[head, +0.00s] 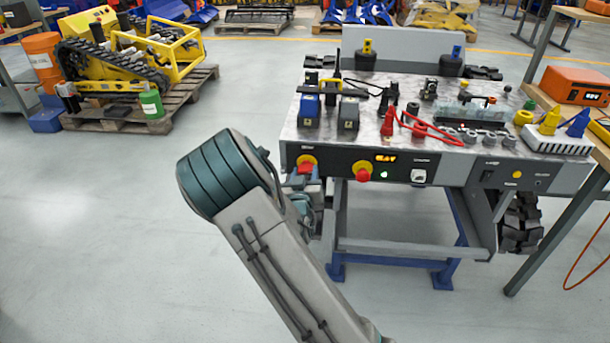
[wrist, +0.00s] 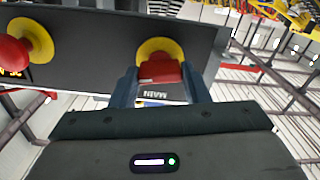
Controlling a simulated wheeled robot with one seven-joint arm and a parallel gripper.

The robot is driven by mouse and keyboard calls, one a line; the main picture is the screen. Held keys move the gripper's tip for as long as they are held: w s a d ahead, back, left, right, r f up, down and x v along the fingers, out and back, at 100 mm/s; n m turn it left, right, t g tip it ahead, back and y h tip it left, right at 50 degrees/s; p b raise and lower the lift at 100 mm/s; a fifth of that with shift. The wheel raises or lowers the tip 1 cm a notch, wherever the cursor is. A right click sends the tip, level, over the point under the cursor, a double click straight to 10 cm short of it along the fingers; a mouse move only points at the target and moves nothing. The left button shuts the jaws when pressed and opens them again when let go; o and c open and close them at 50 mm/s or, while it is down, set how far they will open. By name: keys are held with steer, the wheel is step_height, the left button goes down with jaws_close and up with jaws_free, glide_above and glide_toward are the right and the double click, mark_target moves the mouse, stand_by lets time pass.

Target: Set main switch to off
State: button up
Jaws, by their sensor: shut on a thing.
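The main switch (wrist: 160,68) has a red handle on a round yellow plate, with the label MAIN beside it in the wrist view. The handle's exact turn position is hard to tell.
A red emergency knob on yellow (head: 362,171) sits to the right of the switch, near a lit display (head: 386,157) and a green light. Cables, batteries and tools crowd the bench top (head: 365,140).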

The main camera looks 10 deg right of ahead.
steer(key=n, duration=0.3)
steer(key=shift+n, duration=0.3)
steer(key=n, duration=0.3)
steer(key=shift+n+p, duration=0.35)
steer(key=shift+n, duration=0.05)
steer(key=n+p, duration=0.1)
steer(key=n, duration=0.3)
steer(key=shift+n+p, duration=0.4)
steer(key=shift+n, duration=1.5)
steer(key=o, duration=1)
